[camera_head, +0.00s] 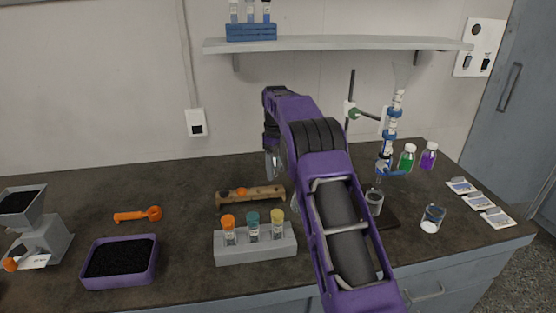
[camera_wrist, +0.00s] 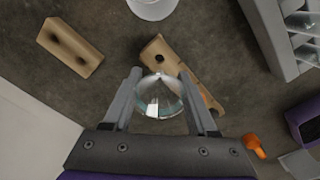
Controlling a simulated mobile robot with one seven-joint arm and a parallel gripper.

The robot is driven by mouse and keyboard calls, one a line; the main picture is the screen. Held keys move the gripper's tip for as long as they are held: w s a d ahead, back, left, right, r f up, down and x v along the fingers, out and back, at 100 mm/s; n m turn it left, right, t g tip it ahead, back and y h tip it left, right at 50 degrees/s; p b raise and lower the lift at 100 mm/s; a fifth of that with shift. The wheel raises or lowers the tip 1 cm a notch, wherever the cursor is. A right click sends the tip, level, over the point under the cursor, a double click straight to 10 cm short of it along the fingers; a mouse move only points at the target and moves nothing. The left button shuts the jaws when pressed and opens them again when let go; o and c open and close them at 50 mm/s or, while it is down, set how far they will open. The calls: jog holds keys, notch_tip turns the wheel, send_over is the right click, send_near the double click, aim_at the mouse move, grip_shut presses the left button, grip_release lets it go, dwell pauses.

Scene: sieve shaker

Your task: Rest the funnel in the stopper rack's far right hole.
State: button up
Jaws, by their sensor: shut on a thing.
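My gripper (camera_wrist: 160,76) has its two fingers on either side of the clear glass funnel (camera_wrist: 161,104) and is shut on it. The wooden stopper rack (camera_wrist: 206,98) lies beyond the funnel in the wrist view, with one dark hole in sight near its upper end. The funnel and fingers hide part of the rack. In the head view the rack (camera_head: 268,192) lies behind the tube block, with an orange stopper at its left part. The glass funnel (camera_head: 271,163) shows faintly above the rack there, beside my arm.
A grey block (camera_head: 256,248) with three capped tubes stands in front of the rack. An orange scoop (camera_head: 133,215) and a purple tray (camera_head: 152,268) lie left. Glassware stands right of my arm.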

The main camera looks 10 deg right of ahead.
aim_at(276, 176)
jog(key=shift+f+b, duration=1.45)
jog(key=shift+f, duration=0.65)
jog(key=shift+p, duration=0.7)
jog(key=shift+f, duration=0.5)
jog(key=shift+f+b, duration=0.3)
jog(key=shift+f, duration=0.05)
jog(key=shift+f, duration=0.15)
